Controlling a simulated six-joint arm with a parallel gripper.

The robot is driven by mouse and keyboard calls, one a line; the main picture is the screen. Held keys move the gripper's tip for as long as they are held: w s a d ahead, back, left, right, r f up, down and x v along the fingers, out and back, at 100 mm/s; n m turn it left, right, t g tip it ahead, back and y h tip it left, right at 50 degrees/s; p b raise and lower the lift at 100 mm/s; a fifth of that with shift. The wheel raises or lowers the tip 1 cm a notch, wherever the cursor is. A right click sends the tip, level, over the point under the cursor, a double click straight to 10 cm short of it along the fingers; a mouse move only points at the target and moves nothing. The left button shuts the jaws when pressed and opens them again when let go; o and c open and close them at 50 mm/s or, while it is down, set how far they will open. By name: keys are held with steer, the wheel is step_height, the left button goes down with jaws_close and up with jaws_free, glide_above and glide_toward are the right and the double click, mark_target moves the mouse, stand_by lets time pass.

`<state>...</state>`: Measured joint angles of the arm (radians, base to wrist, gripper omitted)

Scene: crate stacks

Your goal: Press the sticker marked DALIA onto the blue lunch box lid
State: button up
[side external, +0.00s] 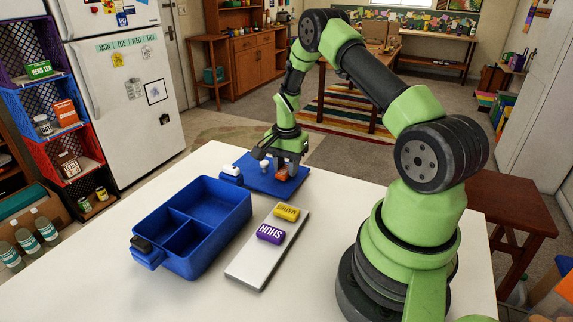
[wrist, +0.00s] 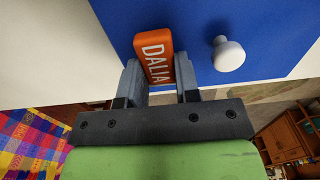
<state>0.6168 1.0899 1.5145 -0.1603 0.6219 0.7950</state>
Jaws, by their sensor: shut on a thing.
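The orange sticker block marked DALIA (wrist: 153,57) is between the fingers of my gripper (wrist: 160,82), which is shut on it. In the side view my gripper (side external: 282,163) is low over the blue lunch box lid (side external: 254,178), and the orange block (side external: 282,174) shows under it. The block is at or just above the lid; I cannot tell whether it touches. The lid lies flat on the white table, with a white knob (wrist: 228,54) beside the block. The lid also fills the top of the wrist view (wrist: 275,25).
The open blue lunch box (side external: 181,263) with compartments stands nearer on the white table (side external: 92,287). A pale tray (side external: 250,266) to its right holds a yellow block (side external: 287,212) and a purple block (side external: 271,234). A white piece (side external: 230,171) sits at the lid's left edge.

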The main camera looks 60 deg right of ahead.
steer(key=shift+f, duration=0.2)
steer(key=o, duration=1)
steer(key=shift+c, duration=0.2)
steer(key=shift+r, duration=3)
